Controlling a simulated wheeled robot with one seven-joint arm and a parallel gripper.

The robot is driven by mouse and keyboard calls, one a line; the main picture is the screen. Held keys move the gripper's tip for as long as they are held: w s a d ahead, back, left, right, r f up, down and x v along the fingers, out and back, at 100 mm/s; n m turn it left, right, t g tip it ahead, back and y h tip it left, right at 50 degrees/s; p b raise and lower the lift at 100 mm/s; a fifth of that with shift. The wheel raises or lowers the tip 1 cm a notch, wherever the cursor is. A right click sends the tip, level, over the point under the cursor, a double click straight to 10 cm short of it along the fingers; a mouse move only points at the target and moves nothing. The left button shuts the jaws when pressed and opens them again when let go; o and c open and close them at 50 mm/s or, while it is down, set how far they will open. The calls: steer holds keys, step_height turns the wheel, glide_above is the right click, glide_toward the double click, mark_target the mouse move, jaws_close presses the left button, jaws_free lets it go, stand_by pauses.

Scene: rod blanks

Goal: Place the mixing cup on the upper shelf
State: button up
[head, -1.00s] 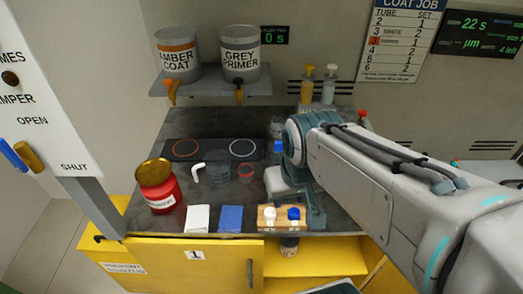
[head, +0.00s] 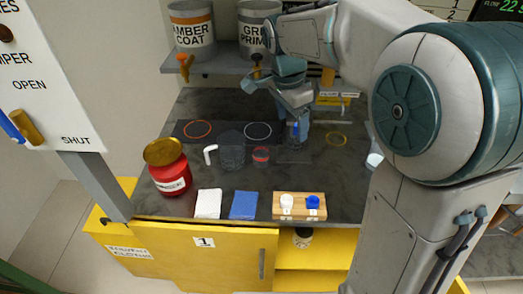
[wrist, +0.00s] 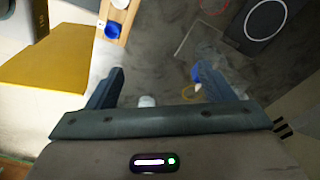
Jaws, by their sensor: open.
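No vessel is labelled as the mixing cup. A clear vessel (head: 232,150) stands on the dark bench beside a white bent piece, with a small red-marked clear cup (head: 261,156) to its right. Another clear container with blue (head: 296,132) stands further right, close under my gripper. My gripper (wrist: 156,82) is open, its blue fingers apart with nothing held between them. It is over the back of the bench; a small whitish item (wrist: 147,101) and a yellow ring show below. The wall shelf (head: 222,66) bears the AMBER COAT and GREY PRIMER pots.
A red jar (head: 168,166) stands at the bench's left. White and blue cloths (head: 243,205) and a wooden block (head: 299,206) with white and blue caps line the front edge. Below, the yellow cabinet (head: 190,250) has an open bay holding a jar.

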steer(key=w+a+f+m+g+h+b, duration=0.1)
steer(key=w+a+f+m+h+b, duration=0.15)
steer(key=w+a+f+m, duration=0.55)
glide_above(262, 156)
steer(key=s, duration=0.2)
steer(key=shift+y, duration=0.35)
steer(key=f, duration=0.8)
steer(key=shift+w+a+b, duration=0.1)
steer(key=shift+a+b, duration=0.15)
steer(key=shift+b, duration=0.1)
steer(key=x, duration=0.5)
steer(key=shift+a+f, duration=0.1)
steer(key=shift+a, duration=0.2)
steer(key=c, duration=1.1)
